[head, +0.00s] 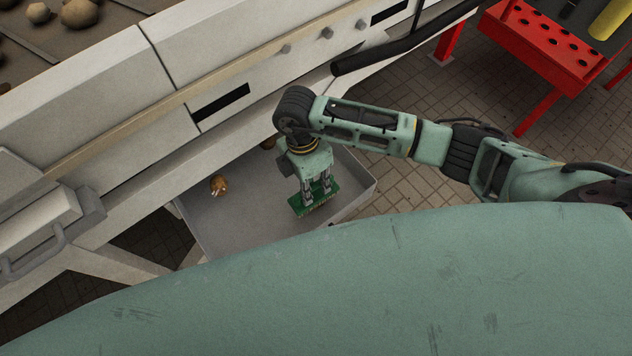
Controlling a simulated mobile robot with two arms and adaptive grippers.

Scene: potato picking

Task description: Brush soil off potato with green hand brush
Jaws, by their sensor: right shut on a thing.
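My right gripper (316,192) is shut on the green hand brush (298,206) and points down over the grey tray. The brush's bristles show as a pale strip along its lower edge. I cannot tell whether the bristles touch the tray floor. A brown potato (219,184) with a paler patch lies in the left part of the tray, well apart from the brush. My left gripper is not in view.
The grey tray (360,194) stands below a white machine (180,50). Several potatoes lie on the machine's belt at the top left. A red rack (545,42) stands at the top right. A metal handle (35,255) sticks out at the left. The tray floor between potato and brush is clear.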

